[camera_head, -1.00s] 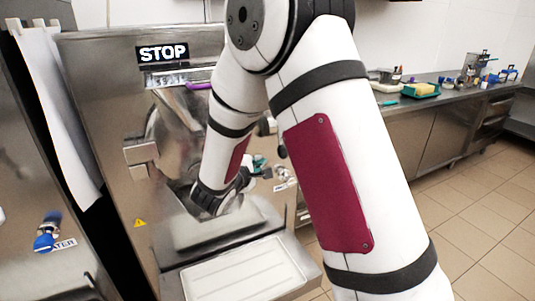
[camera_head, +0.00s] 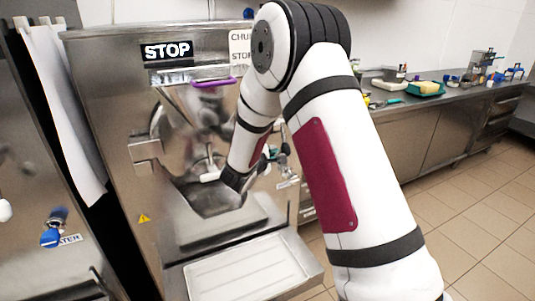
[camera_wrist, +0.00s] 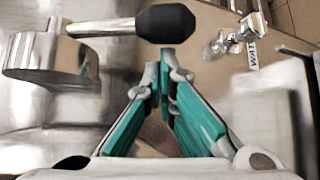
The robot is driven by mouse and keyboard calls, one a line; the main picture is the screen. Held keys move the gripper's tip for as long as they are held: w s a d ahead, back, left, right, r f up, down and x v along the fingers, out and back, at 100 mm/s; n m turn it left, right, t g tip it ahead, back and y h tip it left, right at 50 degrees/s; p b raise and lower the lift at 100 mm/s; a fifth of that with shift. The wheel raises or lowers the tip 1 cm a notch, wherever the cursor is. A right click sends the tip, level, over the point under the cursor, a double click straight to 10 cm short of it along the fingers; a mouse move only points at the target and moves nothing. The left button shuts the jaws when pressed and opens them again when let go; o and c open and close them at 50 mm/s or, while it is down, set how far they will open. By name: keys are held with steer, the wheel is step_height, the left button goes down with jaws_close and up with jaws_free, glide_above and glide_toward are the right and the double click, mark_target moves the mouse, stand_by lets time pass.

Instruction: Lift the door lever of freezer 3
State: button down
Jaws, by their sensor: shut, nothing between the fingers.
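The steel batch freezer (camera_head: 110,120) with a STOP label stands in front of me in the head view; no number 3 is readable on it. In the wrist view, a metal rod with a black knob (camera_wrist: 165,24) lies just beyond my fingertips, likely the door lever. The rod runs left above a rounded metal bracket (camera_wrist: 30,55). My gripper (camera_wrist: 162,68), with teal finger pads, is shut and empty, its tips close below the knob; I cannot tell whether they touch.
A purple handle (camera_head: 213,82) sits high on the freezer front. A pale tray (camera_head: 250,270) sticks out below. Another steel machine (camera_head: 40,200) stands close at left. A counter (camera_head: 420,105) with several items lies behind at right. The tiled floor at right is clear.

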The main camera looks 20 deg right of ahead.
steer(key=shift+w+d+f, duration=0.1)
steer(key=shift+w+d, duration=0.05)
steer(key=shift+d, duration=0.05)
stand_by(0.4)
steer(key=shift+s, duration=0.3)
